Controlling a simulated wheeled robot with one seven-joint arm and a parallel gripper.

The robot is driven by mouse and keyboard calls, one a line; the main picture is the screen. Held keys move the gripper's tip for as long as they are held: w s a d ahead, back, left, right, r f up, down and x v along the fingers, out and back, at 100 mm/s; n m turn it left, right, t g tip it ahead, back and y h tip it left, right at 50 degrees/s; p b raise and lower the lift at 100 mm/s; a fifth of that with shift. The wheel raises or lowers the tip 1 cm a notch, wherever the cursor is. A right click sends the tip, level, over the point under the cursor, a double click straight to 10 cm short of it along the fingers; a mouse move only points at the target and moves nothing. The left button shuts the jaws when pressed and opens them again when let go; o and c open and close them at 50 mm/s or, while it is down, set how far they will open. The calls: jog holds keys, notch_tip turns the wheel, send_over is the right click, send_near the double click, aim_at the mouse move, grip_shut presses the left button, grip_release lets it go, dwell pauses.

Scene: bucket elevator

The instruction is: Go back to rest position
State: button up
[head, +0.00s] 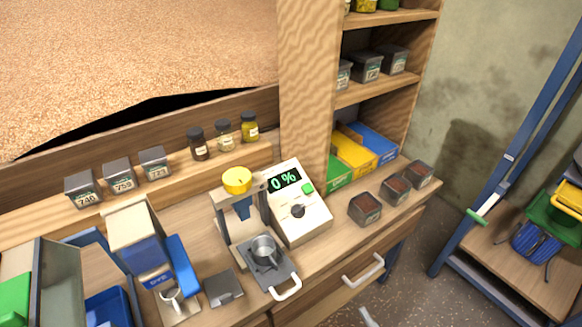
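My gripper does not show in the head view, and no part of my arm can be made out for sure. A small pale piece (368,317) shows at the bottom edge, cut off by the frame; I cannot tell what it is. The wooden workbench (330,277) carries a machine with a yellow round top (237,180) and a metal cup (263,248) on its plate. A white device (298,207) beside it reads 0 %.
Three dark open containers (396,189) stand at the bench's right end. Labelled tins (118,174) and jars (224,135) line the back ledge. A drawer handle (363,270) sticks out in front. A blue metal frame (505,160) stands at right, with floor (408,285) between.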

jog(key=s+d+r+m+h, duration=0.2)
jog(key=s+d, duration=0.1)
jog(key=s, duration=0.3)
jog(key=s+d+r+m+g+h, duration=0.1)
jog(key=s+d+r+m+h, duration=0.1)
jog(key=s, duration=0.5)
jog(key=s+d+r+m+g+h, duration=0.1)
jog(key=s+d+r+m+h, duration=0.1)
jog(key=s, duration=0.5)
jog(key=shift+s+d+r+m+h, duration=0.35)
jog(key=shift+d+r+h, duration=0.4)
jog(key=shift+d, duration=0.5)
